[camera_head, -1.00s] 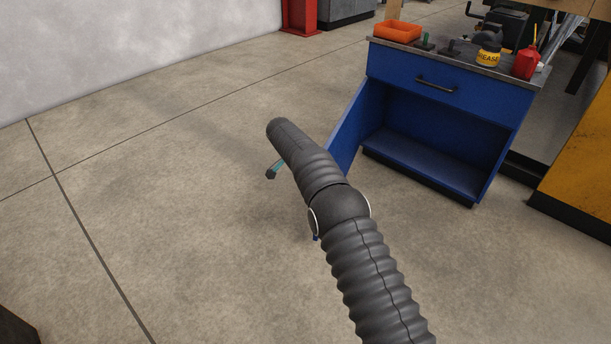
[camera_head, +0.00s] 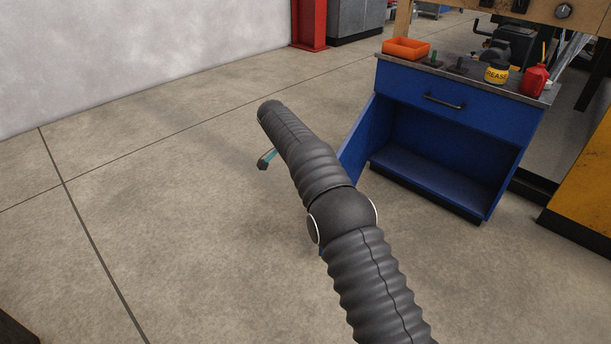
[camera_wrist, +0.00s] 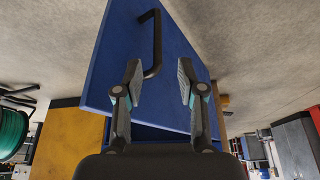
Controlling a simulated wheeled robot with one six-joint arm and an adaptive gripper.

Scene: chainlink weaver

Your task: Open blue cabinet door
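The blue cabinet (camera_head: 456,147) stands at the right in the head view with its lower compartment uncovered. Its blue door (camera_head: 357,143) is swung out at the left side, partly hidden behind my arm. In the wrist view the blue door panel (camera_wrist: 112,55) fills the middle, with its dark bar handle (camera_wrist: 157,40) along the panel. My gripper (camera_wrist: 159,78) is open, its two fingers apart in front of the door. The lower end of the handle shows between the fingers, nearer the left one; I cannot tell whether they touch. In the head view the fingers are mostly hidden by my arm.
The cabinet's drawer (camera_head: 445,101) is shut. On its top are an orange tray (camera_head: 406,48), a grease jar (camera_head: 496,73) and a red bottle (camera_head: 535,80). A yellow cabinet (camera_head: 579,200) stands at the right. The floor at left is clear.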

